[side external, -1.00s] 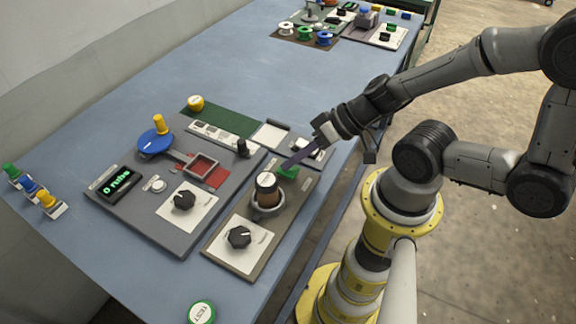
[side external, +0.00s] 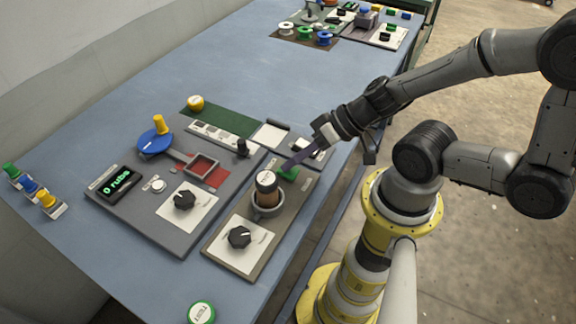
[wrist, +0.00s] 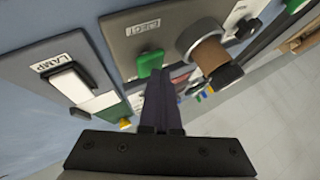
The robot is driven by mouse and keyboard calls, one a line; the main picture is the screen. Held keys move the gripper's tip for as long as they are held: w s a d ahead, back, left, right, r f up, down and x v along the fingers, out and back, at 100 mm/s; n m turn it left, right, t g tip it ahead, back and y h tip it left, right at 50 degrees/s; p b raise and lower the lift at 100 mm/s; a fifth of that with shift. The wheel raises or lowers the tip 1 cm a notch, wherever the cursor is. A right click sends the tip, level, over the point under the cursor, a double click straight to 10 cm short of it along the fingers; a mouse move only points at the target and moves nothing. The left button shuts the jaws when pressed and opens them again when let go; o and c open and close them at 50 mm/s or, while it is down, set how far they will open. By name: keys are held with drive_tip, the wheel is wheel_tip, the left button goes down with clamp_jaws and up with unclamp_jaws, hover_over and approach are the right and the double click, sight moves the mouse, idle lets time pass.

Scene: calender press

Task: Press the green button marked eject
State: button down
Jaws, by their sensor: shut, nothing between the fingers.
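The green eject button (side external: 289,174) is on the narrow grey-brown panel, just behind the brown cylinder. In the wrist view the green button (wrist: 150,63) sits beside a label reading EJECT (wrist: 143,27). My gripper (side external: 287,168) is shut and empty, its dark purple fingers reaching in from the right at the button. In the wrist view the fingertips (wrist: 158,74) lie right by the button's edge and cover part of it. I cannot tell whether they touch it.
A brown cylinder with a white top (side external: 267,184) stands in a grey ring close to the fingers. A black knob (side external: 239,237) is in front of it. The larger panel with a 0 rubs display (side external: 118,184) lies left. A white LAMP switch (wrist: 70,85) shows in the wrist view.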

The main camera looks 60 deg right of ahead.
sight(294, 171)
drive_tip(key=shift+r, duration=1)
drive_tip(key=shift+r, duration=2.5)
drive_tip(key=shift+a, duration=0.1)
drive_tip(key=s+r+n+g+h, duration=0.2)
drive_tip(key=s+r+n, duration=0.3)
drive_tip(key=r, duration=0.4)
drive_tip(key=s+d+m+h, duration=0.1)
drive_tip(key=d+m+h, duration=0.2)
drive_tip(key=d, duration=0.3)
drive_tip(key=shift+s+r, duration=0.35)
